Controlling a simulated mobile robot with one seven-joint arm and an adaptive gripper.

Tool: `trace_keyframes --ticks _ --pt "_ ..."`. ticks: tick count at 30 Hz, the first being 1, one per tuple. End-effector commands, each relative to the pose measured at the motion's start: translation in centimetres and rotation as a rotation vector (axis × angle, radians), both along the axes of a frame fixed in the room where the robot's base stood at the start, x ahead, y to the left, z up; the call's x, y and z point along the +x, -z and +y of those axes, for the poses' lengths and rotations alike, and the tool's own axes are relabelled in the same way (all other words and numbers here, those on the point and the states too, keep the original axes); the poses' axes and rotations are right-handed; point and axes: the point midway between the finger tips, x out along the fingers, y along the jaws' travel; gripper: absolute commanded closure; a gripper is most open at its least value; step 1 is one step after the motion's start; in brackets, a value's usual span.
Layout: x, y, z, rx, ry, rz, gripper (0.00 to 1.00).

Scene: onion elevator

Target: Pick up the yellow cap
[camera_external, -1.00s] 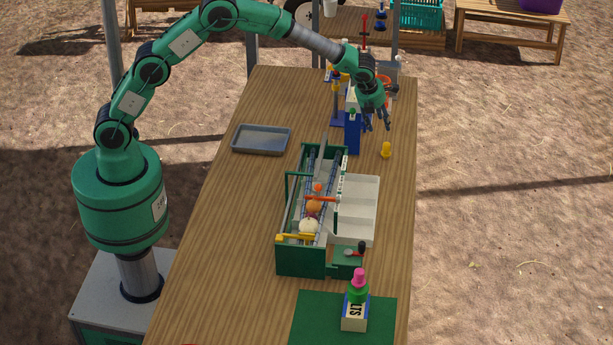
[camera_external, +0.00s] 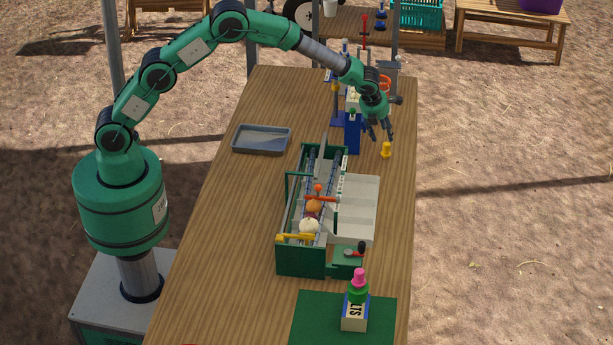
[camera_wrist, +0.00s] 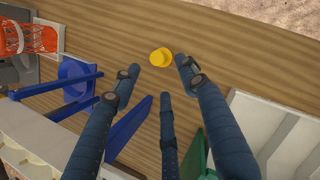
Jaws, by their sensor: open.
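The yellow cap (camera_external: 386,150) stands on the wooden table near its right edge, beyond the green elevator machine. In the wrist view the yellow cap (camera_wrist: 161,57) lies just past the fingertips, between the two upper fingers. My gripper (camera_external: 379,136) is above the table, just above and slightly left of the cap. In the wrist view my gripper (camera_wrist: 160,78) has its blue-grey fingers spread, with nothing between them. It does not visibly touch the cap.
The green elevator machine (camera_external: 303,262) with onions stands in front of the cap, with a white tray (camera_external: 360,190) at its right. A blue block (camera_external: 353,138) stands close left of my gripper. A grey tray (camera_external: 262,140) lies at left. A salt-like box (camera_external: 354,314) stands at the front.

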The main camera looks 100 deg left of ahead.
Motion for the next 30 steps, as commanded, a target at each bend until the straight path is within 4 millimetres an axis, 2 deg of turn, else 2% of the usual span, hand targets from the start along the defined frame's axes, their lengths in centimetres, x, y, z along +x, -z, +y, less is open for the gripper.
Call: trace_keyframes --ticks 1,6,23,30 --pt "0.1 1.1 0.3 0.0 0.0 0.001 0.56" --pt "0.6 2.6 0.9 0.0 0.0 0.001 0.56" --pt "0.8 3.4 1.2 0.0 0.0 0.0 0.56" --pt "1.2 5.8 2.1 -0.001 -0.001 0.001 0.56"
